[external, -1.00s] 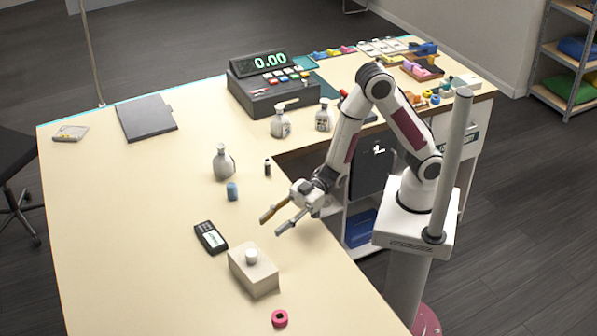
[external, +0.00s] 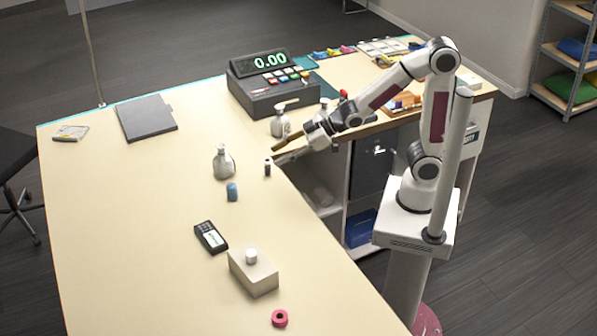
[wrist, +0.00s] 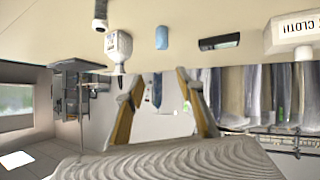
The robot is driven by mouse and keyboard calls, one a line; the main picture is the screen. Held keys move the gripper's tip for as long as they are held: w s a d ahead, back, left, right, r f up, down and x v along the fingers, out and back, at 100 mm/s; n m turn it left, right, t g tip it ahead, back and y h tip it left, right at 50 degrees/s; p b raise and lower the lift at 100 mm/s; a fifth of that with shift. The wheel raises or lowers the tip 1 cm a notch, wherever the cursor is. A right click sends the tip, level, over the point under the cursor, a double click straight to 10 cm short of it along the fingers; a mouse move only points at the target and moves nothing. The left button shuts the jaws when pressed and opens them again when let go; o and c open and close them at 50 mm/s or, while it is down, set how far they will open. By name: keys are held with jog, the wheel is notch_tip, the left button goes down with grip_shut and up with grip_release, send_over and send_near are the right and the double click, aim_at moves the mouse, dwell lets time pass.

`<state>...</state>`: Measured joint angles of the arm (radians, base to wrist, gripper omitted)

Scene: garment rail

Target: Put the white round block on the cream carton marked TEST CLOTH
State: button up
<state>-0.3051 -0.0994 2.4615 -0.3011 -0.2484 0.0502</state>
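The cream carton (external: 255,277) stands on the counter's front part. The white round block (external: 251,256) rests on its top, upright and apart from my gripper. My gripper (external: 275,155) is open and empty, beyond the carton near the small dark bottle and the counter's inner edge. Its two fingers also show apart in the wrist view (wrist: 158,75), with nothing between them.
A pump bottle (external: 223,163), a blue cylinder (external: 232,192) and a small dark bottle (external: 267,168) stand near my gripper. A card reader (external: 210,237) lies beside the carton; a pink ring (external: 279,318) lies in front. The cash register (external: 272,88) is behind.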

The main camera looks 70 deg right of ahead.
jog(key=s+d+r+m+g+h, duration=0.25)
jog(key=s+d+m+h, duration=0.2)
jog(key=s+d, duration=1.05)
jog(key=s+d+f+m+g, duration=0.1)
jog(key=s+m+g, duration=0.1)
jog(key=s, duration=0.6)
jog(key=shift+s+d+g, duration=0.25)
jog(key=shift+s+g, duration=0.1)
